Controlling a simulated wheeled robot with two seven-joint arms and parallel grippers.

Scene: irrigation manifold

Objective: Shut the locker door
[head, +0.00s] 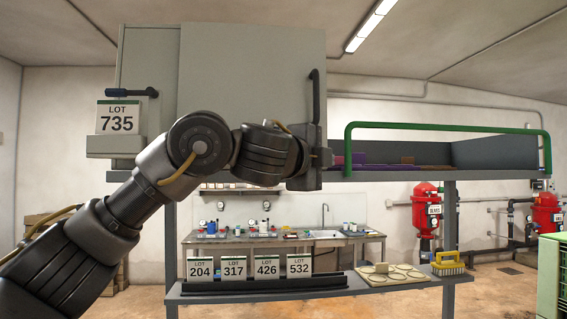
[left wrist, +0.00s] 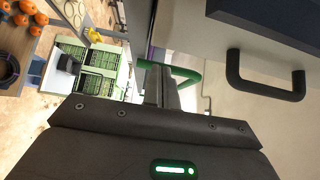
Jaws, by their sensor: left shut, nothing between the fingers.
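The locker (head: 148,65) is a grey-green cabinet at the upper left of the head view. Its wide flat door (head: 245,75) faces me, with a black upright handle (head: 316,95) near the right edge. I cannot tell how far the door stands open. My left gripper (head: 325,157) is at the door's lower right corner, below the handle. In the left wrist view its fingers (left wrist: 165,88) are shut and empty, apart from the black handle (left wrist: 265,78) on the pale panel to their right. Contact with the door cannot be told. My right gripper is not in view.
A green rail (head: 445,125) fronts the shelf right of the door. A LOT 735 sign (head: 118,118) and a blue-gripped lever (head: 130,92) are at the locker's left. Several LOT cards (head: 233,268), a round-holed board (head: 395,274) and a yellow brush (head: 448,262) occupy the lower shelf.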

